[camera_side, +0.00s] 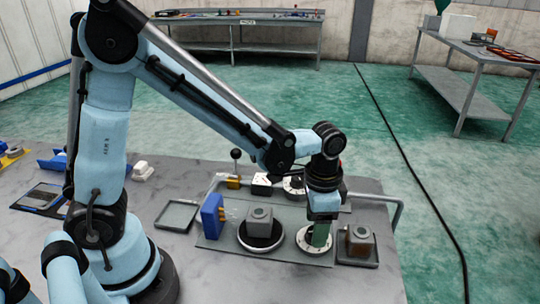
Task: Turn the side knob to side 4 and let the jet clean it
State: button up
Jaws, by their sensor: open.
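A grey block (260,213) stands on a round black turntable with a pale rim (243,243). A blue jet nozzle (211,216) stands to its left, with faint pale streaks between them. My gripper (319,242) points down over a white marked dial (304,245), right of the turntable. It is open. A green piece shows at its lower end; I cannot tell whether this is a finger or the knob, or whether they touch. Another white dial with a dark knob (293,186) sits behind, partly hidden by my arm. The dial markings are too small to read.
A brownish block (359,241) sits in a small tray close right of my gripper. An empty tray (176,215) lies left of the nozzle. Behind stand a black-and-white box (262,184) and a ball-topped lever (236,155). A grey pipe (397,212) runs around the right.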

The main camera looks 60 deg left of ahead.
notch_tip(320, 180, up, 11)
dwell(0.5)
